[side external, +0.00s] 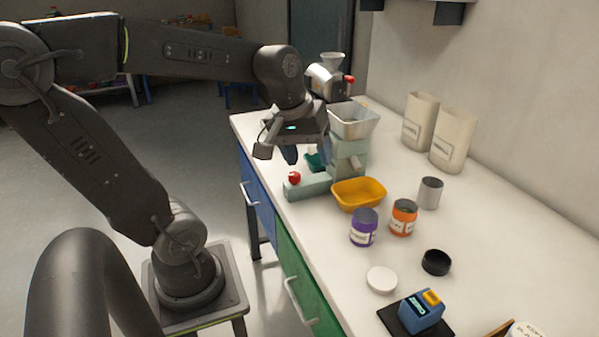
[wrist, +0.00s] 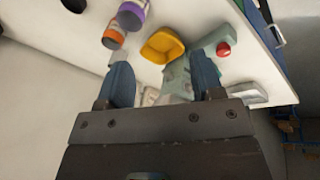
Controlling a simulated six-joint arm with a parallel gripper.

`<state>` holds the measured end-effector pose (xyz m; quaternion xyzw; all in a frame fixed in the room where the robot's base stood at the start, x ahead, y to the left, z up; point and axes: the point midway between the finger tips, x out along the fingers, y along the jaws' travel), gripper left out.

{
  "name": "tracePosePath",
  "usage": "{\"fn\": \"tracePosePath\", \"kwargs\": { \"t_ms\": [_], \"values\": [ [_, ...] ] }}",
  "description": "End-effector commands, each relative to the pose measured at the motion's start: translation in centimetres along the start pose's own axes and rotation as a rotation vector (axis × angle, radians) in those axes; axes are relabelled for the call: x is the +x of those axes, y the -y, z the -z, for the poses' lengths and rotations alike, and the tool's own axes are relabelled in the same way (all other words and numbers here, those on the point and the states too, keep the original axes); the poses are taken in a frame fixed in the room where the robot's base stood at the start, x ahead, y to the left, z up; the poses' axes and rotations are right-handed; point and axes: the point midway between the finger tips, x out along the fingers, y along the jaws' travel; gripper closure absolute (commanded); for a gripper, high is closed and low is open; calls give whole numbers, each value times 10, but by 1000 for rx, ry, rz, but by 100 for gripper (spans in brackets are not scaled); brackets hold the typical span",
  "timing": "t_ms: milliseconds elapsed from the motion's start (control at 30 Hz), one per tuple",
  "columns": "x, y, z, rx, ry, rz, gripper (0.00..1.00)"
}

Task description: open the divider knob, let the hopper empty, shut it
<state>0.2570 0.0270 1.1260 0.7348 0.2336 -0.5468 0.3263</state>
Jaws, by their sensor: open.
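A pale green machine (side external: 348,160) stands on the white counter with a grey open-topped hopper (side external: 353,121) on it. A red ball knob (side external: 294,178) sits at the end of its low pale green arm, and the knob also shows in the wrist view (wrist: 223,49). I cannot tell if this is the divider knob. The hopper's contents cannot be made out. My gripper (side external: 308,157) is open above the low arm, beside the hopper and apart from the red knob. In the wrist view its two blue fingers (wrist: 163,78) are spread, with nothing clearly held, and cover part of the machine.
A yellow tray (side external: 360,194) stands in front of the machine. Purple (side external: 364,228), orange (side external: 403,218) and grey (side external: 430,193) cans are nearby. A silver machine with a red knob (side external: 350,79) stands behind. Two cream bins (side external: 453,140) stand by the wall.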

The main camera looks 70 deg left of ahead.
Motion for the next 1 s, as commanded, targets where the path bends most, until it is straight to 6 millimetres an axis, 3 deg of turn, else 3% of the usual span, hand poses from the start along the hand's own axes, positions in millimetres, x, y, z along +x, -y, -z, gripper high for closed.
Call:
{"fn": "tracePosePath", "kwargs": {
  "t_ms": [33, 200, 400, 600, 767, 1000],
  "values": [
    [6, 12, 26, -198, 40, 17, 39],
    [19, 63, 95, -821, 150, 37, 39],
    [30, 129, 145, -1360, 249, 33, 39],
    [35, 156, 160, -1560, 289, 25, 39],
    [49, 154, 157, -1567, 294, 27, 39],
    [94, 146, 146, -1563, 295, 29, 39]
  ]
}}
